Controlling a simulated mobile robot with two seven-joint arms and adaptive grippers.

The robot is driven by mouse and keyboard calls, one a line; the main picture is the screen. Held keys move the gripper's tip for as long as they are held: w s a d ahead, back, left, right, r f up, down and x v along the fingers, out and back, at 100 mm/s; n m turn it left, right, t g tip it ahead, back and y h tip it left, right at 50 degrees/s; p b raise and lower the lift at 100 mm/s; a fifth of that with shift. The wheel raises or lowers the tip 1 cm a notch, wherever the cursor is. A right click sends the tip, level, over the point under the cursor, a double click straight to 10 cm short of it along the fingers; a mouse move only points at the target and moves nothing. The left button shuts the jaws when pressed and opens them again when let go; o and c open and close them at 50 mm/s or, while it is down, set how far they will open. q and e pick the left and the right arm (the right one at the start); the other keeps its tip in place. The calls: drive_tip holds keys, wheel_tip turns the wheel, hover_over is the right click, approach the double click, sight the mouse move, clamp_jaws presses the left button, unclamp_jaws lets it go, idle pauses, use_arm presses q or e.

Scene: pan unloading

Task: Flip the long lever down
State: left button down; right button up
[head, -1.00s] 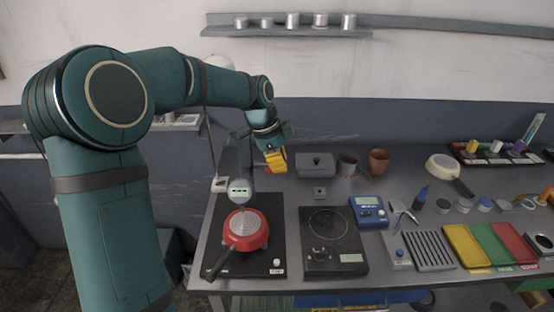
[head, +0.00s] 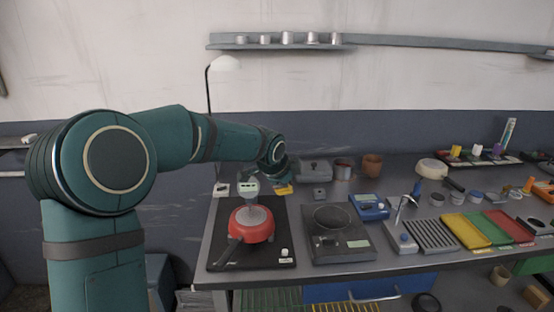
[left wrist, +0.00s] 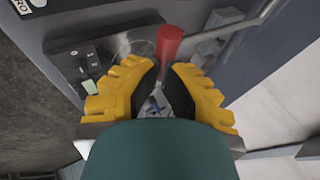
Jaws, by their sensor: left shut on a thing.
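A red handle (left wrist: 168,44), which looks like the lever's grip, stands between my left gripper's yellow fingers (left wrist: 163,95) in the left wrist view. The left gripper is shut on this handle. In the head view the left gripper (head: 283,189) is low behind the black hotplate, right of a small device with a pale dial face (head: 247,188). The lever itself cannot be made out there. A red pan (head: 250,233) with a dark handle sits on the black hotplate (head: 279,215), below the device. My right gripper is not in view.
A second hotplate (head: 341,245) stands to the right. Behind it are a grey box (head: 315,172) and brown mugs (head: 372,165). A blue meter (head: 370,207), a ribbed rack (head: 430,234) and coloured trays (head: 465,231) fill the bench's right side.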

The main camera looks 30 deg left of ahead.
use_arm(q)
drive_tip(key=shift+w+a+f+b, duration=0.15)
drive_tip(key=shift+f+b, duration=0.35)
drive_tip(key=shift+f, duration=0.8)
drive_tip(key=shift+w+d+f+b, duration=0.15)
drive_tip(key=shift+f+b, duration=0.3)
drive_tip(key=shift+f, duration=0.85)
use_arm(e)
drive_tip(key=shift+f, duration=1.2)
use_arm(q)
drive_tip(key=shift+a, duration=0.1)
drive_tip(key=shift+r, duration=0.1)
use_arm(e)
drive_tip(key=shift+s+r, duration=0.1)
